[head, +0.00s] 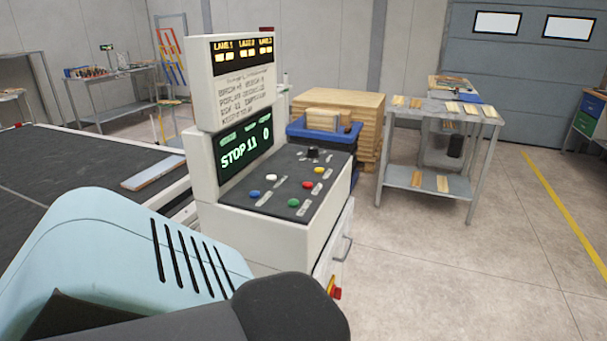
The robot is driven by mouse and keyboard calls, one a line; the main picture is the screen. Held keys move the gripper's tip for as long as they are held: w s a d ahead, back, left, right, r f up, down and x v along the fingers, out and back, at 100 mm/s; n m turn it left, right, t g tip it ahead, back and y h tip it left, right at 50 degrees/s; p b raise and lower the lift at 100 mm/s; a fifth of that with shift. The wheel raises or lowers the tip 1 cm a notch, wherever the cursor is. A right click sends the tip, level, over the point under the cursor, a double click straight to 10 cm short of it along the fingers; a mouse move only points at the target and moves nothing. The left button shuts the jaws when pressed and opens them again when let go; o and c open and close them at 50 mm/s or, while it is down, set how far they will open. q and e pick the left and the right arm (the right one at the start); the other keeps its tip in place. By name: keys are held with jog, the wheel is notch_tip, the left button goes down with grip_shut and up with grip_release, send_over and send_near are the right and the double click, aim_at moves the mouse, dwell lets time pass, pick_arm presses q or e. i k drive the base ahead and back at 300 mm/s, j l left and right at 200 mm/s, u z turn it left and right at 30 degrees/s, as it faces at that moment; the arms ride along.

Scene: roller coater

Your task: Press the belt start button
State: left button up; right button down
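The control console (245,110) stands in the middle of the head view. Its sloped dark panel (280,182) carries a green button (293,202), a red button (308,184), a blue button (255,194), a white button (271,177), a yellow button (319,170) and a black knob (312,153). The labels beside them are too small to read, so I cannot tell which one is the belt start. The display (245,150) shows "STOP 11 0" in green. Neither gripper is in view; only parts of my own arm show at the lower left, apart from the buttons in the picture.
A dark belt (75,190) with a board (153,173) on it lies left of the console. A red knob (335,292) sits low on the console's side. Behind are a blue bin (325,137), stacked wood (350,102) and a metal table (432,118). The right floor is clear.

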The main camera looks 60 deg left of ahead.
aim_at(292, 204)
jog(key=u, duration=2)
